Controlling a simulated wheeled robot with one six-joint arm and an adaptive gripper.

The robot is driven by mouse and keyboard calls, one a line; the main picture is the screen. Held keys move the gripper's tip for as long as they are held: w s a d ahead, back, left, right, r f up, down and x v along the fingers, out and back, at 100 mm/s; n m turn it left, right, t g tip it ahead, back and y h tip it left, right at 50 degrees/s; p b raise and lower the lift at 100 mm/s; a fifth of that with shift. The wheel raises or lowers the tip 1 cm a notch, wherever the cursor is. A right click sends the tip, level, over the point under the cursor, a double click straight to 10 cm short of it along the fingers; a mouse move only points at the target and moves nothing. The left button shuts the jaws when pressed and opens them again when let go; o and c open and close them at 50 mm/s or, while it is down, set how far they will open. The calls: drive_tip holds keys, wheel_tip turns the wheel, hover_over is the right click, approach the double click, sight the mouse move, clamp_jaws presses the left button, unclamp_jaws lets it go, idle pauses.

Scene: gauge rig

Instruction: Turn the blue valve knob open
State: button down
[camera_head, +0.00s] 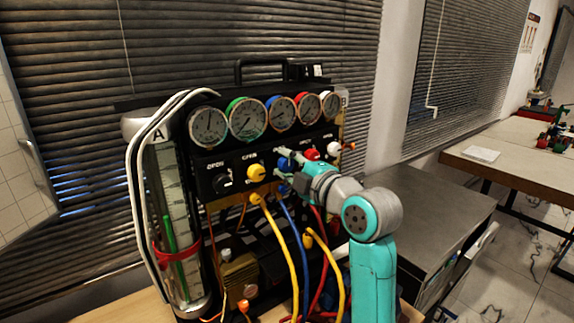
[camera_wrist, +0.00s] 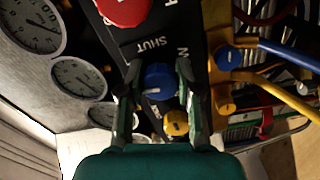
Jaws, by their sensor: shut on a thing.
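The blue valve knob (camera_wrist: 160,80) sits between the two fingers of my gripper (camera_wrist: 158,84) in the wrist view, with a small pale mark on its face. My gripper is shut on it, one finger on each side. In the head view my gripper (camera_head: 289,170) reaches the front of the black gauge panel (camera_head: 208,163) from the right and hides most of the blue knob. The word SHUT shows on the panel beside the knob in the wrist view.
A yellow knob (camera_head: 256,173) and a red knob (camera_head: 312,154) flank the blue one. Several round gauges (camera_head: 248,119) line the panel top. Yellow hoses (camera_head: 283,241) and blue and red ones hang below. A grey cabinet (camera_head: 428,205) stands at right.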

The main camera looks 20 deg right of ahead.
drive_tip(key=shift+n, duration=0.5)
drive_tip(key=c, duration=0.8)
unclamp_jaws()
drive_tip(key=shift+o, duration=0.2)
drive_tip(key=v, duration=1.2)
